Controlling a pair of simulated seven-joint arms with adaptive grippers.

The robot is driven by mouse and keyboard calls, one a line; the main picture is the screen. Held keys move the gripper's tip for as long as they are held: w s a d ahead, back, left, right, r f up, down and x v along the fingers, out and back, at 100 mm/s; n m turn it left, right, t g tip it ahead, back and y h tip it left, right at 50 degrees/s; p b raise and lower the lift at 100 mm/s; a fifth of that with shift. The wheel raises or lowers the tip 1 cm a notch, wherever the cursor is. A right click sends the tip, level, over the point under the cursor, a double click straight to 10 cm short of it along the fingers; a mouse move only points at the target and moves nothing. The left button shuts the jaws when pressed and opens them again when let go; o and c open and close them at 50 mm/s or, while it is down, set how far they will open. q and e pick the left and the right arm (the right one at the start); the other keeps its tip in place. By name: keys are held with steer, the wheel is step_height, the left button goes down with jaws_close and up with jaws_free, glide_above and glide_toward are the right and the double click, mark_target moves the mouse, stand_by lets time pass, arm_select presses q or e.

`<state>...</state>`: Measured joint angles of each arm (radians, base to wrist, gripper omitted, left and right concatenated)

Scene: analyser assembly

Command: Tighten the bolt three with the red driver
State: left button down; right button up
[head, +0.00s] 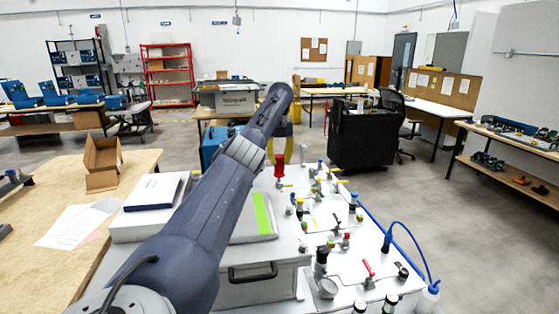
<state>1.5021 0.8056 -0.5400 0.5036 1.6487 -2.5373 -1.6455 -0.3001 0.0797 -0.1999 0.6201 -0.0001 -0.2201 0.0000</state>
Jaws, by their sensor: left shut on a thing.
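My left arm reaches in from the bottom left, and its gripper (281,152) hangs over the far left part of the white analyser panel (330,262). The gripper is partly hidden behind my arm. It is shut on a red driver (279,166), whose red handle shows below the fingers, pointing down. The driver's tip is small, and I cannot tell whether it touches anything. Bolt three cannot be told apart among the small fittings on the panel. My right gripper is not in view.
Several valves and fittings (300,203) stand on the panel. A white bottle with a blue tube (428,298) is at its right edge. A grey case (262,284) is beside my arm. A wooden table (40,195) at left holds a cardboard box (102,165) and books (152,192).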

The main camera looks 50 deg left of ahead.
arm_select(q)
steer(key=shift+s+r, duration=0.1)
steer(key=shift+r, duration=2.8)
